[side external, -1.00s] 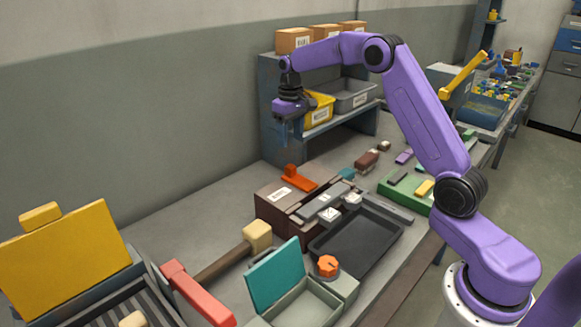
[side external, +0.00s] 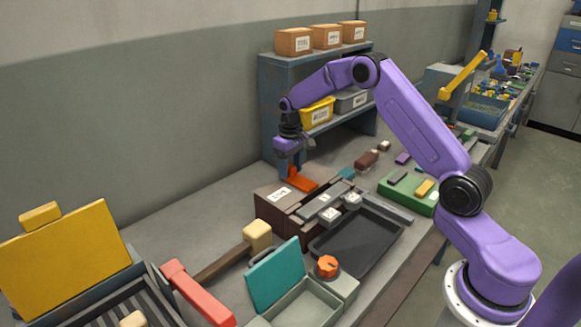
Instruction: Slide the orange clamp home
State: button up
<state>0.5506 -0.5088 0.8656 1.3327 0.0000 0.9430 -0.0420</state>
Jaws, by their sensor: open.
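The orange clamp (side external: 303,184) lies on top of a dark brown block-like fixture (side external: 275,207) with a white label, near the middle of the bench. Only its flat front part shows clearly; its raised rear end is hidden behind my gripper.
A mallet (side external: 257,235), a teal-lidded box (side external: 276,273) and a red handle (side external: 196,292) stand nearer the camera. A shelf with bins (side external: 266,100) stands behind my gripper.

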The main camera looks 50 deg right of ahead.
aim_at(302, 181)
grip_shut()
jog(key=shift+s, duration=2.5)
grip_release()
jog(key=shift+r, duration=0.1)
jog(key=shift+r, duration=0.2)
notch_tip(302, 181, up, 17)
